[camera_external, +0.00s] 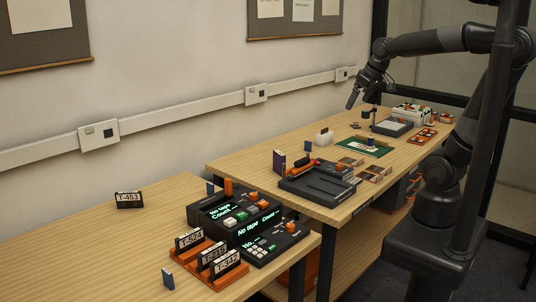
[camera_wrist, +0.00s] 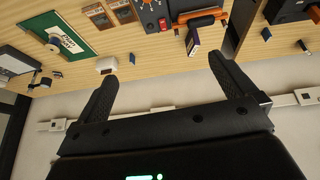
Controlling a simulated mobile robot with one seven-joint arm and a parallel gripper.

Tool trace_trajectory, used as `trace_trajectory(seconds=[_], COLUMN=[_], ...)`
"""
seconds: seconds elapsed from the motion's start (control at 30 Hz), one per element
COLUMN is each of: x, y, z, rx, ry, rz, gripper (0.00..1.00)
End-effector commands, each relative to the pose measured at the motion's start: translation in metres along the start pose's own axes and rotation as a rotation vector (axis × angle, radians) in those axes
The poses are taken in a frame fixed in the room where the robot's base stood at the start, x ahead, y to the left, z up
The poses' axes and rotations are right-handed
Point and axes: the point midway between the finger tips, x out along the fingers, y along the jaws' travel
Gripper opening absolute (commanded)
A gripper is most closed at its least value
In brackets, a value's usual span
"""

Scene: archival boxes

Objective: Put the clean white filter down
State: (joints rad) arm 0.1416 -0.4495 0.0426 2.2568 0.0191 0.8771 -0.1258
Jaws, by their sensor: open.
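My gripper (camera_external: 363,97) is open above the far table, near the wall. In the wrist view its two fingers are spread wide and nothing is between the fingertips (camera_wrist: 166,72). A small white block (camera_external: 324,138) sits on the far table near its wall-side edge; it also shows in the wrist view (camera_wrist: 106,65), beyond the left fingertip and apart from it. I cannot tell whether this block is the clean white filter. No other thing is clearly recognisable as the filter.
A dark orange-handled device (camera_external: 312,188) stands nearer. The near table (camera_external: 80,255) holds label boxes in an orange rack (camera_external: 215,277) and display consoles (camera_external: 232,210). A white rail (camera_external: 190,112) runs along the wall.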

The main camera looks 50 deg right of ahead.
Motion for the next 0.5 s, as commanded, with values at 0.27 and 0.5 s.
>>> trace_trajectory(seconds=[0.27, 0.5], x=[-0.015, -0.014], y=[-0.027, -0.032], z=[0.083, 0.105], rx=[0.021, 0.03], ry=[0.032, 0.038], rz=[-0.035, -0.047], gripper=[1.0, 1.0])
